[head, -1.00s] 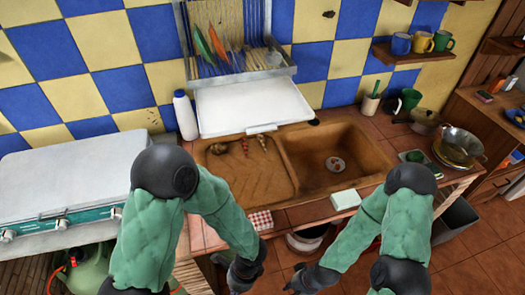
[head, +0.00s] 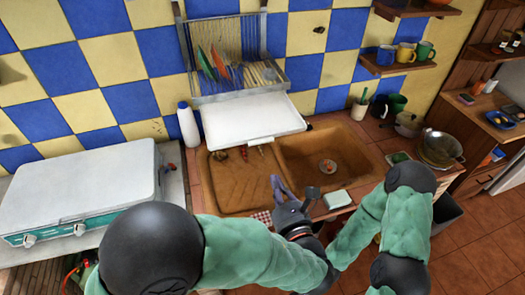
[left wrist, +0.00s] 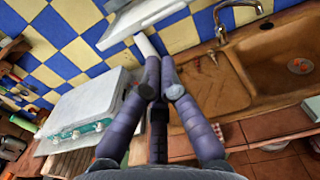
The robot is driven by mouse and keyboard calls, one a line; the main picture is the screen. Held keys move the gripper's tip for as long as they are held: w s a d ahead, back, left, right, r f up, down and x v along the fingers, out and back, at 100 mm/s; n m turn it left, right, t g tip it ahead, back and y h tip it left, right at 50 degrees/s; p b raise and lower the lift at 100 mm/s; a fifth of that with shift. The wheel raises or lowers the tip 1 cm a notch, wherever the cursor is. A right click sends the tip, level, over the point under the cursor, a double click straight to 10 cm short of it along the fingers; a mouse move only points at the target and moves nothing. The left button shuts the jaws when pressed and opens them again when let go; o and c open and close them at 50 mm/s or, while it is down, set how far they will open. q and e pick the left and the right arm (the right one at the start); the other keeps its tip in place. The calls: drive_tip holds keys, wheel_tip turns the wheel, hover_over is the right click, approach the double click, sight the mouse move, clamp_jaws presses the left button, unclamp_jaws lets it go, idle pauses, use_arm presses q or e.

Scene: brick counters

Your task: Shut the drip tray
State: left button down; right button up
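The drip tray (head: 250,122) is a wide, shallow white tray under the wall dish rack. It sticks out from the rack over the back of the sink unit. Its white edge also shows at the top of the left wrist view (left wrist: 140,20). My left gripper (head: 277,184) is over the front of the sink unit, in front of and below the tray, apart from it. In the left wrist view its fingertips (left wrist: 159,62) lie close together with nothing between them. My right gripper is hidden behind my left arm in the head view.
The dish rack (head: 236,55) holds plates and utensils. A white bottle (head: 188,125) stands just left of the tray. The tap (left wrist: 222,25) rises behind the brown sink (head: 325,160). A white-lidded stove (head: 80,190) is at left. A pale block (head: 337,199) lies on the front edge.

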use_arm(q)
drive_tip(key=x, duration=1.2)
use_arm(e)
drive_tip(key=shift+f, duration=0.1)
